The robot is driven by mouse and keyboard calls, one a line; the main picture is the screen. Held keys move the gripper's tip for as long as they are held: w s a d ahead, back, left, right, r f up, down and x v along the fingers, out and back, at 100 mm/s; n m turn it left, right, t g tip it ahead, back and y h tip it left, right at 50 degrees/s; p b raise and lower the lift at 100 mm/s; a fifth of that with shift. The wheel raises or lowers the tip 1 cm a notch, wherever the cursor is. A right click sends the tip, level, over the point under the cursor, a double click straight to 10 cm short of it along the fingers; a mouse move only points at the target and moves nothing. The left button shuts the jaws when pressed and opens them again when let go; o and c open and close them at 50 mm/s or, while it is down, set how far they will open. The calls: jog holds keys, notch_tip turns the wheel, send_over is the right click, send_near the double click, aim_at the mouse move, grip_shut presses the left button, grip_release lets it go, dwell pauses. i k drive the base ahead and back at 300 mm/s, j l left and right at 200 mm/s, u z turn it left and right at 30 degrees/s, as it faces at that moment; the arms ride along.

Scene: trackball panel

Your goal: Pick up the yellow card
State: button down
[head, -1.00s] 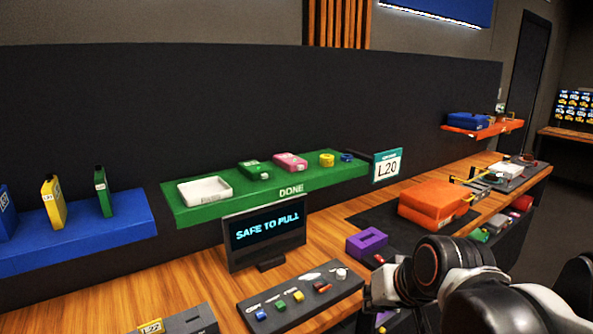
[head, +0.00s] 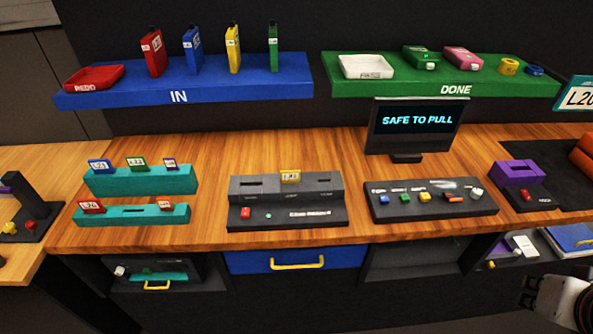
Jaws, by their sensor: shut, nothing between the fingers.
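A thin upright yellow card-like piece (head: 233,48) with a pale label stands on the blue IN shelf (head: 180,97). My gripper (head: 530,292) shows at the lower right edge, shut and empty, in front of the desk. It is far from both yellow pieces, and the rest of the arm is cut off by the frame.
Red (head: 152,52), blue (head: 192,50) and green (head: 272,46) pieces stand beside the yellow one. The green DONE shelf (head: 400,88) holds a white tray and small items. A screen (head: 415,125) reads SAFE TO PULL. Teal racks (head: 140,182) hold tags. Wood between racks and grey unit is clear.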

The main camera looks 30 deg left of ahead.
aim_at(292, 176)
jog(key=u, duration=1.45)
jog(key=i+j+z, duration=0.7)
jog(key=z, duration=0.2)
